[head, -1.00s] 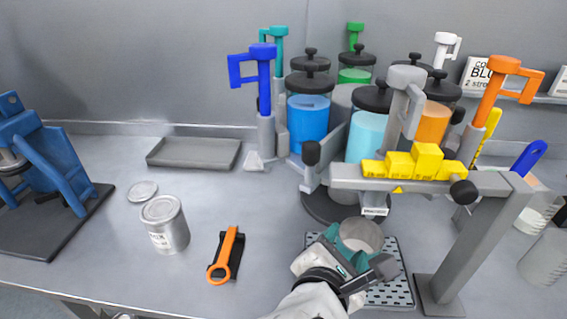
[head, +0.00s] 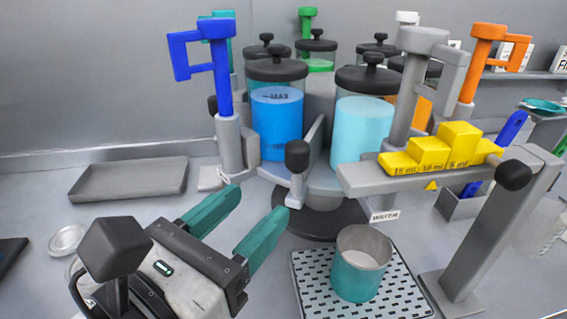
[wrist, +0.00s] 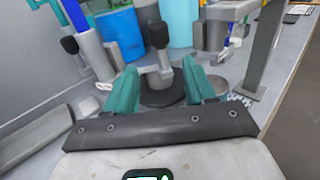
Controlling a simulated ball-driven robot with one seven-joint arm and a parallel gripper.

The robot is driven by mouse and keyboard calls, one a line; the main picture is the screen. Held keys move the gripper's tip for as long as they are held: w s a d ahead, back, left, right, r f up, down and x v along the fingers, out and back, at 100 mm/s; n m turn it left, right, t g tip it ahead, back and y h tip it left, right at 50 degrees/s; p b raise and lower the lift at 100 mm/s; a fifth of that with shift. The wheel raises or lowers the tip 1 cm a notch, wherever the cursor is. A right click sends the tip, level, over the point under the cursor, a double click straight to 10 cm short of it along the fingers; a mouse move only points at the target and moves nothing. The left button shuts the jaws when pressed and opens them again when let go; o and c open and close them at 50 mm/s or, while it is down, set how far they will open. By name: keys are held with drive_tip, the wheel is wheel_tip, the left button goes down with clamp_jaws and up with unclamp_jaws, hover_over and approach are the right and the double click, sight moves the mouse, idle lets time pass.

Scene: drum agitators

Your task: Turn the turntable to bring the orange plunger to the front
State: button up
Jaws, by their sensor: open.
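The turntable, on a dark round base (head: 322,222), carries several lidded canisters with pump handles. The orange plunger (head: 487,45) stands at its right side, above a partly hidden orange canister (head: 412,108). The blue plunger (head: 222,75) stands at the left, and the grey plunger (head: 418,75) is front right. A black-knobbed handle (head: 297,160) sticks up at the turntable's front. My gripper (head: 258,215) is open and empty, its teal fingers pointing toward the turntable, left of and short of that knob. In the wrist view the knob (wrist: 153,35) shows beyond the fingers (wrist: 165,85).
A teal cup (head: 358,272) stands on a perforated tray (head: 400,300) at front. A grey stand with yellow stepped blocks (head: 440,150) and a black knob (head: 514,175) bars the right front. A shallow grey tray (head: 130,180) lies at left.

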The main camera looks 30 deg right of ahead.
sight(291, 171)
drive_tip(key=x, duration=1)
drive_tip(key=shift+w+d+r, duration=0.2)
drive_tip(key=shift+d, duration=0.1)
drive_tip(key=shift+c, duration=0.3)
clamp_jaws()
